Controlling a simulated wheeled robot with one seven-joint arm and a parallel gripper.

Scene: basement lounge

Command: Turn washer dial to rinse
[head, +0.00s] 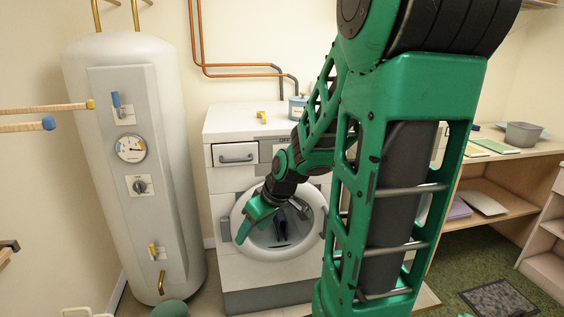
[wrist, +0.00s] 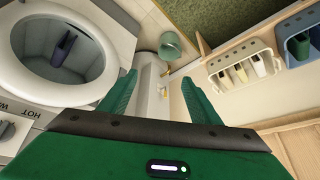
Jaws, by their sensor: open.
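The white washer (head: 228,190) stands against the back wall, with a round door whose glass shows a dark blue item inside. Its top panel carries an "OFF" label, and my arm covers much of that panel, so I cannot make out a dial there in the head view. In the wrist view, a grey dial (wrist: 6,130) shows at the left edge beside lettering that begins "HOT W"; its setting is not readable. My gripper (head: 252,222) hangs in front of the washer door. In the wrist view my gripper (wrist: 158,80) has its green fingers apart with nothing between them.
A tall white water heater (head: 140,190) with a gauge and levers stands left of the washer. A wooden shelf (head: 500,197) with a grey bin is at the right.

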